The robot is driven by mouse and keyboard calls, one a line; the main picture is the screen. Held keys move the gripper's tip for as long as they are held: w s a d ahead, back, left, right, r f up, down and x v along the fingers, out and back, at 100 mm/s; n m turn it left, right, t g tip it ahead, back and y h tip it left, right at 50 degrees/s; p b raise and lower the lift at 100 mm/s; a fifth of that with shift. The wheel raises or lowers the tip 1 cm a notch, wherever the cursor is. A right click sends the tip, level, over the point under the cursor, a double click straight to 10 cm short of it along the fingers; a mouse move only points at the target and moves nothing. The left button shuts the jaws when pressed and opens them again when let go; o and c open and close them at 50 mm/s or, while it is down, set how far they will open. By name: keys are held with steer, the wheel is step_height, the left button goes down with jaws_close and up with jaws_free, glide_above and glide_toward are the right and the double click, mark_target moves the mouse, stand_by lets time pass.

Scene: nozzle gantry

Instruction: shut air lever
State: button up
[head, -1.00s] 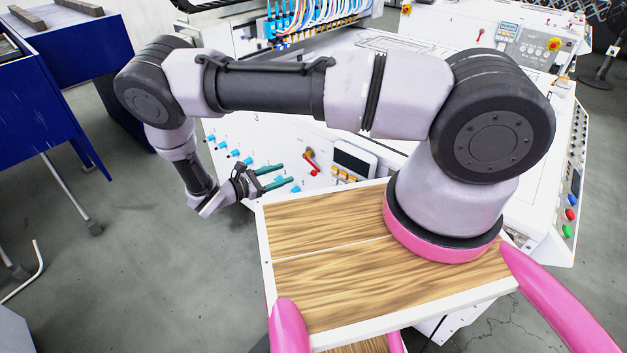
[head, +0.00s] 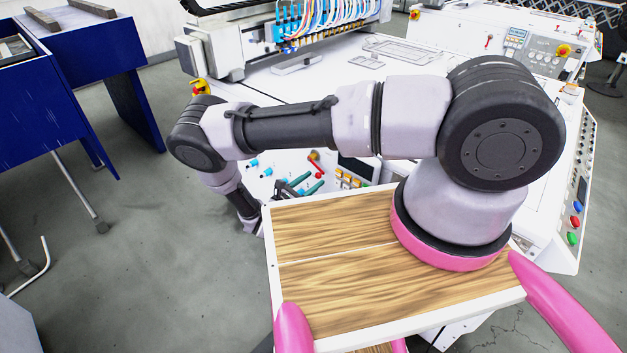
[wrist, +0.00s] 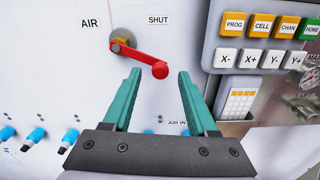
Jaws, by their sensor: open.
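The air lever is a red bar with a round knob end (wrist: 160,70), turning on a brass pivot (wrist: 122,42) in the wrist view. It slants from the pivot down to the right, between the "AIR" label and below the "SHUT" label (wrist: 158,20). In the head view the red lever (head: 316,162) shows on the white panel. My gripper (wrist: 159,74) is open, with its two green fingers pointing at the panel. The knob appears in the gap between the fingertips; I cannot tell how deep it sits or whether anything touches. The gripper also shows in the head view (head: 302,184), close to the lever.
Blue-tipped fittings (wrist: 70,136) line the panel's lower part. To the right is a keypad with orange and white buttons (wrist: 262,22). A wood-topped platform (head: 335,222) lies in front of the panel. Open grey floor (head: 165,260) is at the left.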

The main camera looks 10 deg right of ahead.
steer(key=shift+w+d, duration=0.35)
steer(key=shift+d, duration=0.1)
jaws_close()
stand_by(1.2)
